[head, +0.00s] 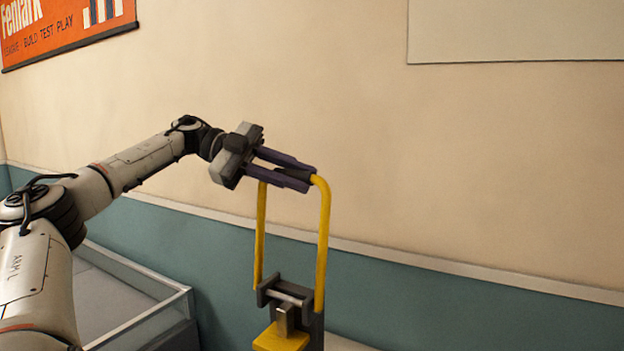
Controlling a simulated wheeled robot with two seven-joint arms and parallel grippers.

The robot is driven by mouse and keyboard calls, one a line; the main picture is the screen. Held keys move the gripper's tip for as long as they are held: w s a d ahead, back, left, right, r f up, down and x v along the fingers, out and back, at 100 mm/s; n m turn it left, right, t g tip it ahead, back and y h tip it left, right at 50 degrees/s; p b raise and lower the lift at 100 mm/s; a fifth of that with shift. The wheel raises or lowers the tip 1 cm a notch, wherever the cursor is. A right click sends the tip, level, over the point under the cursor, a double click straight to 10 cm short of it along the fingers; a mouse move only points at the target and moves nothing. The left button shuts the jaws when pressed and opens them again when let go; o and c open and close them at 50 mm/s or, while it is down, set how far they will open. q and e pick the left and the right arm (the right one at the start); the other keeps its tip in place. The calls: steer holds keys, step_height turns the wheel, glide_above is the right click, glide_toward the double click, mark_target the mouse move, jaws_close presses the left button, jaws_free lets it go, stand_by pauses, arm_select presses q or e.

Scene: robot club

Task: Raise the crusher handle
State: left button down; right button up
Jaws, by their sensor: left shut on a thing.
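The crusher handle (323,245) is a yellow U-shaped bar. It stands upright above the crusher (289,297), whose grey bracket and yellow block show at the bottom of the head view. The lower part of the crusher is cut off by the picture's bottom edge. My right gripper is not in view.
A glass-sided case or tray (150,318) stands at the lower left, below my left arm. The cream and teal wall (450,180) is behind the crusher. An orange poster (62,28) hangs at the upper left. The space right of the handle is clear.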

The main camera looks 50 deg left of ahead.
arm_select(q)
steer(key=shift+w+a, duration=0.1)
steer(key=shift+a, duration=0.05)
steer(key=c, duration=1.9)
jaws_free()
steer(key=o, duration=0.3)
steer(key=shift+w+a+f, duration=0.1)
steer(key=shift+w+a, duration=0.05)
steer(key=shift+w, duration=0.05)
steer(key=shift+o, duration=0.2)
steer(key=shift+s, duration=0.15)
